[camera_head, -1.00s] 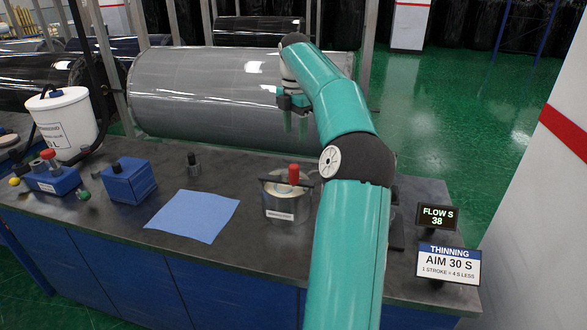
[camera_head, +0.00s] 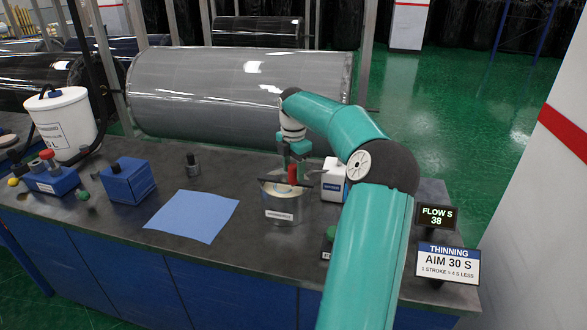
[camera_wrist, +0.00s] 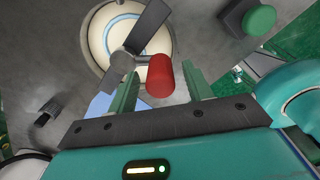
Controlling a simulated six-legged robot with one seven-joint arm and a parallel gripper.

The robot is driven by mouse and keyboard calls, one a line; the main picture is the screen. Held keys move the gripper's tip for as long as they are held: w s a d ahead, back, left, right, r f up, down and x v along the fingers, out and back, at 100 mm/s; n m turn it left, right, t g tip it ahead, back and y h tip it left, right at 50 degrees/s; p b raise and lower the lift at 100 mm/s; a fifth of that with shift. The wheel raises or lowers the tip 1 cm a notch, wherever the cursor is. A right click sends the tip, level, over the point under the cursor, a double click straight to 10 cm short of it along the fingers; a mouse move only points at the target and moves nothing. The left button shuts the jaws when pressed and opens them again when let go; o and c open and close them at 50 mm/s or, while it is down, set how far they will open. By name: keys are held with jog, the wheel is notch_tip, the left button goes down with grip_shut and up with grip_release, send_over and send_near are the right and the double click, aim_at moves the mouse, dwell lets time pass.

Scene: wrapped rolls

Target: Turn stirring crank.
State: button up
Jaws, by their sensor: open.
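The stirring crank is a dark bar with a red upright handle (camera_head: 292,174), set across the top of a metal can (camera_head: 283,207) with a pale label. My gripper (camera_head: 294,158) is above the can, with its fingers pointing down around the level of the red handle. In the wrist view the red handle (camera_wrist: 160,76) stands between my two green fingers (camera_wrist: 158,88), which are apart. The dark crank bar (camera_wrist: 150,27) crosses the pale round can top (camera_wrist: 108,42). I cannot tell whether either finger touches the handle.
A white container (camera_head: 334,180) stands just right of the can. A blue sheet (camera_head: 192,215) lies to the left, with a blue box (camera_head: 128,181) beyond it. Signs (camera_head: 448,264) stand at the right bench end. A green knob (camera_wrist: 259,20) shows in the wrist view.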

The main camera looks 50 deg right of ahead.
grip_shut()
jog(key=shift+d+n, duration=0.15)
jog(key=shift+n, duration=0.15)
